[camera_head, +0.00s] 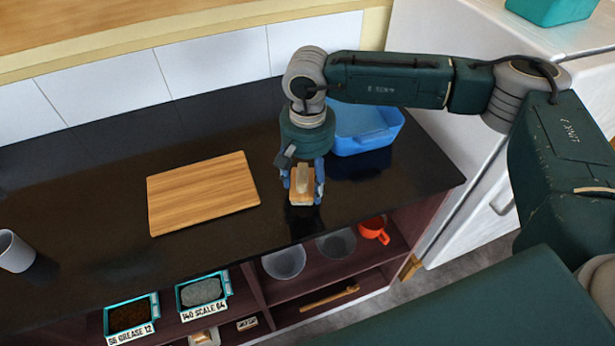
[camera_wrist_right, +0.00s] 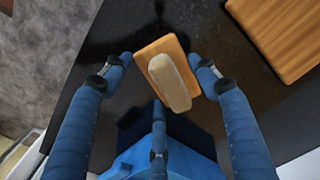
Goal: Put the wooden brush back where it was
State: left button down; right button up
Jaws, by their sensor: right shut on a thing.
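The wooden brush (camera_head: 302,199) is a small tan wooden block with a paler rounded piece on top. My right gripper (camera_head: 302,185) points down over the dark counter (camera_head: 110,262) and is shut on the brush, with blue fingers on both sides. In the right wrist view the brush (camera_wrist_right: 172,84) sits between the fingertips of the right gripper (camera_wrist_right: 160,64). The brush is over the counter near its front edge; I cannot tell whether it touches the surface. My left gripper is not in view.
A cutting board (camera_head: 203,192) lies left of the brush. A blue tub (camera_head: 372,138) stands behind, to the right. A grey cup (camera_head: 15,251) is far left. Shelves below hold two labelled trays (camera_head: 131,318) (camera_head: 203,292), bowls (camera_head: 284,262), an orange mug (camera_head: 374,230) and a wooden utensil (camera_head: 329,298).

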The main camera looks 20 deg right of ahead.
jog(key=shift+f, duration=0.15)
jog(key=o, duration=1)
jog(key=shift+r, duration=0.25)
jog(key=shift+w+r, duration=0.1)
jog(key=shift+r, duration=0.1)
notch_tip(320, 180, up, 11)
jog(key=b, duration=0.3)
jog(key=shift+f, duration=0.15)
jog(key=shift+r, duration=0.4)
